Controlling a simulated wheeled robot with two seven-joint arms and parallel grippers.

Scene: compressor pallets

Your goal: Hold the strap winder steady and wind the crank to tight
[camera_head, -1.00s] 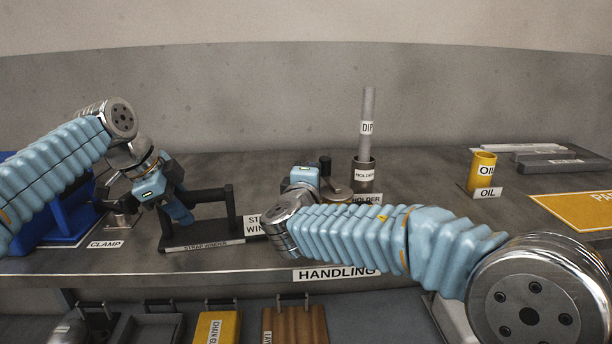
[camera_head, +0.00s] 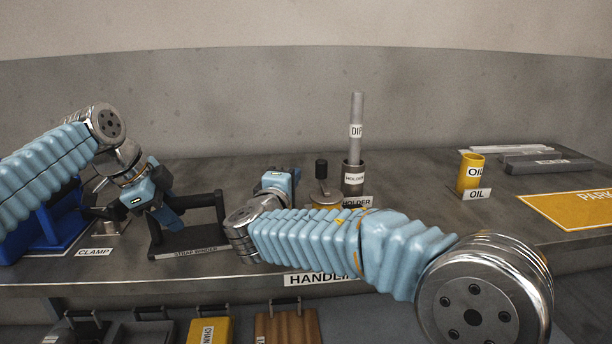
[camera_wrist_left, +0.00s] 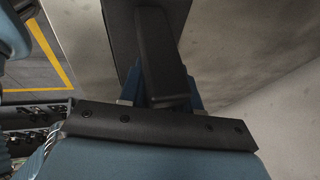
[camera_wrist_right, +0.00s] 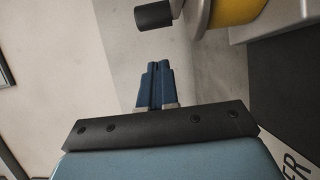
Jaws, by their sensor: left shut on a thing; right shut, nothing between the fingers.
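The strap winder (camera_head: 188,253) is a dark frame with a labelled base and upright posts at the left of the bench. My left gripper (camera_head: 175,214) is shut on its dark bar, which also shows between the fingers in the left wrist view (camera_wrist_left: 163,65). A crank with an upright black knob (camera_head: 321,168) stands above a yellow drum right of the frame. In the right wrist view the knob (camera_wrist_right: 153,15) and drum (camera_wrist_right: 236,10) lie beyond the fingertips. My right gripper (camera_wrist_right: 154,70) is shut, empty and apart from the knob. My right forearm hides part of the drum in the head view.
A holder (camera_head: 353,181) with an upright grey dip rod (camera_head: 356,120) stands close behind the crank. A blue clamp stand (camera_head: 50,225) is left of the winder. A yellow oil cup (camera_head: 468,175) and parking mat (camera_head: 580,205) are at the right.

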